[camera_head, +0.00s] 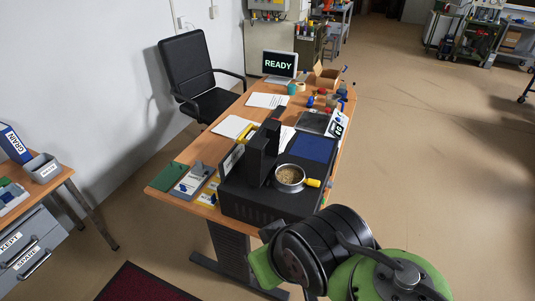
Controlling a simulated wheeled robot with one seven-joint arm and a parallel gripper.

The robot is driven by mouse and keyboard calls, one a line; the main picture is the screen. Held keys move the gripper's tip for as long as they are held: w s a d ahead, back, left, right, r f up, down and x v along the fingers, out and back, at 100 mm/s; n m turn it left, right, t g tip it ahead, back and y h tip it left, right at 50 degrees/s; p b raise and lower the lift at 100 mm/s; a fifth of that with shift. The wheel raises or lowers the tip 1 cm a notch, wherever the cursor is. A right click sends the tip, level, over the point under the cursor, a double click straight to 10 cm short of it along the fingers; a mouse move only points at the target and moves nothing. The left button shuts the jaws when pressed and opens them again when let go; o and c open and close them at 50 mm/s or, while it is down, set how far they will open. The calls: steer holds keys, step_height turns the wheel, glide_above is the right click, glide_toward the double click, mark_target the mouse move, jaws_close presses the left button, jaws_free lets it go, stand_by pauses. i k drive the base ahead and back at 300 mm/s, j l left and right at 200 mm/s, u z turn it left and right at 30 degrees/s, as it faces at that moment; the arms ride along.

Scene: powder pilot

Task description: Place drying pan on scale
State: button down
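The drying pan (289,180) is a round metal pan with a yellow handle, holding tan grainy material. It sits on top of a large black machine (263,207) at the near end of the wooden desk. A flat grey plate with a sign reading "KG" (338,129) stands behind it, near the desk's right edge; it looks like the scale, and no pan is on it. My green and black arm fills the bottom right, in front of the desk. My gripper's fingertips cannot be made out, and the pan shows no gripper on it.
A blue pad (313,148) lies between pan and scale. A black upright block (263,153) rises left of the pan. Small coloured items (324,101) and an open cardboard box (326,77) lie beyond the scale. The floor right of the desk (430,160) is clear.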

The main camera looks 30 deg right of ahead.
mark_target(288, 176)
steer(key=i+j+z, duration=0.2)
steer(key=z, duration=0.15)
steer(key=i+j+z, duration=0.15)
steer(key=j+z, duration=0.15)
steer(key=i+j+z, duration=0.1)
steer(key=j+z, duration=0.25)
steer(key=i+j+z, duration=0.1)
steer(key=j+z, duration=0.2)
steer(key=j, duration=0.15)
steer(key=i+j+z, duration=0.25)
steer(key=j+z, duration=0.1)
steer(key=z, duration=0.15)
steer(key=i, duration=0.05)
